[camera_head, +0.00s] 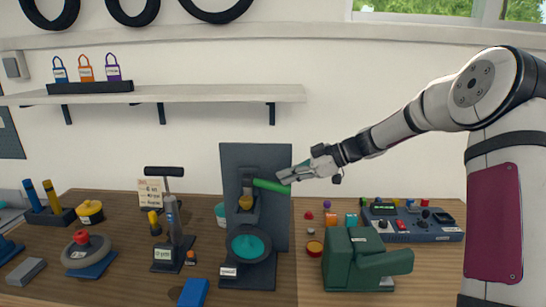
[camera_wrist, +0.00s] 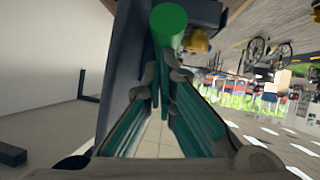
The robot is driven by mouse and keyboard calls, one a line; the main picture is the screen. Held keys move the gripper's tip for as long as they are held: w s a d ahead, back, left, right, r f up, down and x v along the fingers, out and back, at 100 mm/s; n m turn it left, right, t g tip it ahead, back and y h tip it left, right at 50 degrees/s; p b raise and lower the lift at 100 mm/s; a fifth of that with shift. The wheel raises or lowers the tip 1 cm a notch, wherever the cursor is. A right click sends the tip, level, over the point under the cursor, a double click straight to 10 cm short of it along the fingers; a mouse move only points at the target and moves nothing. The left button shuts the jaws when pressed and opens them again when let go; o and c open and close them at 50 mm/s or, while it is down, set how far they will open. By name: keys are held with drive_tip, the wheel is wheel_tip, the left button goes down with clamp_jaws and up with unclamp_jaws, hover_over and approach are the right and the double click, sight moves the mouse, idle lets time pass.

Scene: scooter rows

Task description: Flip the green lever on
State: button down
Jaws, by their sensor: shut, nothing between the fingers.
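The green lever (camera_head: 270,185) is a thick bar on a dark stand (camera_head: 229,165) with a tall back panel. It sticks out to the right and slopes slightly down. My gripper (camera_head: 286,176) is shut and empty at the lever's free right end. In the wrist view, the lever's round green end (camera_wrist: 168,20) is just beyond my closed fingertips (camera_wrist: 161,82). I cannot tell whether they touch. Below the lever are an amber part (camera_head: 246,202) and a round dark dish with a teal centre (camera_head: 248,246).
A dark green machine (camera_head: 350,260) stands right of the stand, with small coloured items and a control panel (camera_head: 415,224) behind it. A hand pump (camera_head: 172,220) stands to the left. A shelf (camera_head: 200,94) runs along the wall above.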

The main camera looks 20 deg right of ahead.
sight(287, 186)
wheel_tip(287, 186, down, 2)
drive_tip(key=shift+f+t+y, duration=0.1)
drive_tip(key=shift+t+y, duration=0.2)
drive_tip(key=shift+y, duration=0.6)
drive_tip(key=shift+s+f, duration=0.1)
drive_tip(key=shift+f, duration=0.45)
